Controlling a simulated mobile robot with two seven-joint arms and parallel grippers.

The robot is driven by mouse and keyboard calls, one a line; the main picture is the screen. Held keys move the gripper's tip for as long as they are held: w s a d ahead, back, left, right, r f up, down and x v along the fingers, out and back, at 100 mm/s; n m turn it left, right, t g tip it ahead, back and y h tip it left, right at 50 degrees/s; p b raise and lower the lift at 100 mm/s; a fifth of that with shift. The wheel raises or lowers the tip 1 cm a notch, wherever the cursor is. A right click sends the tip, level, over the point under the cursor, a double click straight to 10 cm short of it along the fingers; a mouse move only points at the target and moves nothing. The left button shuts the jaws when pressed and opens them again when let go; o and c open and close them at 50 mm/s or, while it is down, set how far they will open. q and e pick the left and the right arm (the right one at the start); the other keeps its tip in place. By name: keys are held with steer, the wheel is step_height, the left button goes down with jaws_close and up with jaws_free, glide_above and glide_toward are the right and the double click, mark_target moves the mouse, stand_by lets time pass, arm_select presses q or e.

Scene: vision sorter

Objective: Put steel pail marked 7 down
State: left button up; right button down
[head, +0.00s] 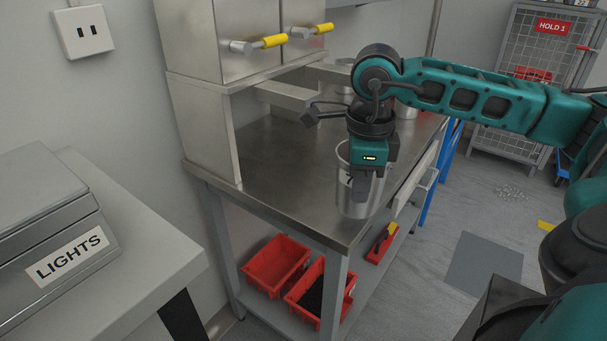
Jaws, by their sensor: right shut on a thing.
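A steel pail (345,200) is in my right gripper (359,190), which comes down over its rim from above. The gripper is shut on the pail wall, one finger showing on the near side. The pail is upright over the near right corner of the steel bench (270,165). I cannot tell whether its base touches the bench top. My left gripper is not in view.
Steel cabinets with yellow handles (274,41) stand over the bench's back. More metal containers (406,111) are partly hidden behind my arm. Red bins (275,262) sit on the lower shelf. A grey counter (150,235) is at left. The bench top left of the pail is clear.

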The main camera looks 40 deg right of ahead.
steer(key=w+a+f, duration=0.1)
steer(key=w, duration=0.2)
steer(key=w+a+f, duration=0.1)
steer(key=w, duration=0.3)
steer(key=w+a+f, duration=0.1)
steer(key=w, duration=0.3)
steer(key=shift+a, duration=0.1)
steer(key=shift+w+f, duration=0.1)
steer(key=shift+f, duration=0.2)
steer(key=c, duration=1.7)
jaws_free()
steer(key=shift+f, duration=0.1)
steer(key=o, duration=0.4)
steer(key=shift+o, duration=0.2)
